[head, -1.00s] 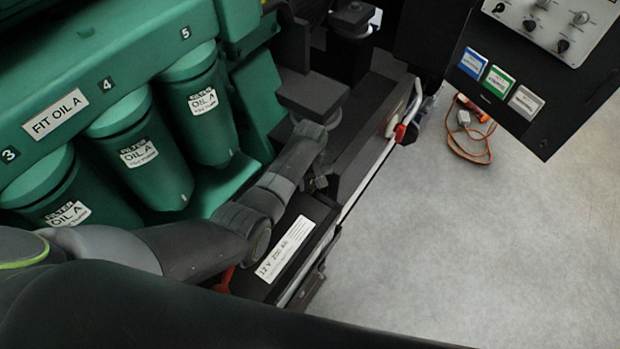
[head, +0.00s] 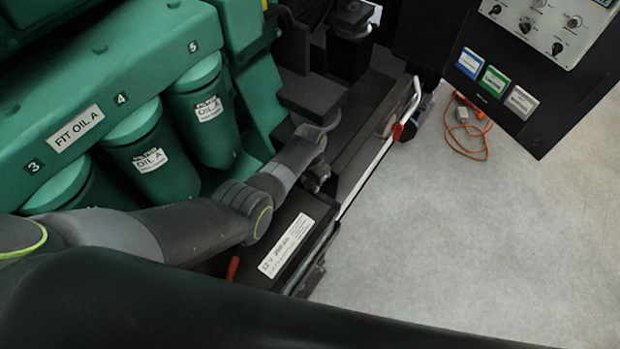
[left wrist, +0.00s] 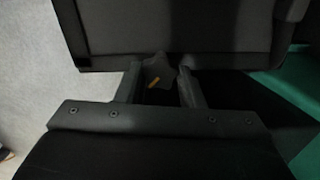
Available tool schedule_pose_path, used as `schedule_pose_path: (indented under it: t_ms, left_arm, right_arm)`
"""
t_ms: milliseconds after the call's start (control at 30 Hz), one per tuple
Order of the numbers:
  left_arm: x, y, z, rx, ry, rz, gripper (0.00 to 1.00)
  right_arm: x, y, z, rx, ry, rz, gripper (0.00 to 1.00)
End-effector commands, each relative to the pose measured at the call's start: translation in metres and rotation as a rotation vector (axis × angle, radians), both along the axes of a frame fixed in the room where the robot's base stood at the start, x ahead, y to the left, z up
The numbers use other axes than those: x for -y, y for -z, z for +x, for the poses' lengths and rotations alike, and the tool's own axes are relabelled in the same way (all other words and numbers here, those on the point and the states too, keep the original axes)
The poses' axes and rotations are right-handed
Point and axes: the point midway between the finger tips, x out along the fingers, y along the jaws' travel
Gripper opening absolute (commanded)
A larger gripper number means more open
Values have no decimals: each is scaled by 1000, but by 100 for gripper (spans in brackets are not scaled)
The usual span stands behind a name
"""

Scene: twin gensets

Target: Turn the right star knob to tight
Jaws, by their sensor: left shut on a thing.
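In the left wrist view, a dark star knob (left wrist: 158,70) with a short orange mark sits between the fingertips of my left gripper (left wrist: 160,82). The fingers are shut on it from both sides. The mark slants up to the right. In the head view, my left gripper (head: 317,179) is small and dark, low beside the black frame, and the knob cannot be made out there. No tight marking can be read in either view. My right gripper is not in view.
Green filters (head: 153,157) stand along the engine at left. A black battery (head: 288,222) with a white label lies beside my left arm. A control panel (head: 530,75) hangs at upper right. An orange cable (head: 468,140) lies on the open grey floor (head: 480,240).

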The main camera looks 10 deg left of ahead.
Motion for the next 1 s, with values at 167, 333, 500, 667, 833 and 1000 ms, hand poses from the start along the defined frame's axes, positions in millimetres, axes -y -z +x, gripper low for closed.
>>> schedule_pose_path:
  t_ms: [167,333,500,667,833,1000]
  left_arm:
    - [0,-2,1,2,167,0,12]
    - [0,-2,1,2,328,-1,12]
    - [0,-1,1,1,483,0,12]
    - [0,-1,1,3,611,0,12]
    - [0,-1,1,3,719,0,12]
    - [0,-1,1,3,791,0,12]
  right_arm:
    - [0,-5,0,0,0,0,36]
    - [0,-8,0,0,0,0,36]
    - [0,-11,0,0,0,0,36]
    - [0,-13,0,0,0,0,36]
    - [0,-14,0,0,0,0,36]
    - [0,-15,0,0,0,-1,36]
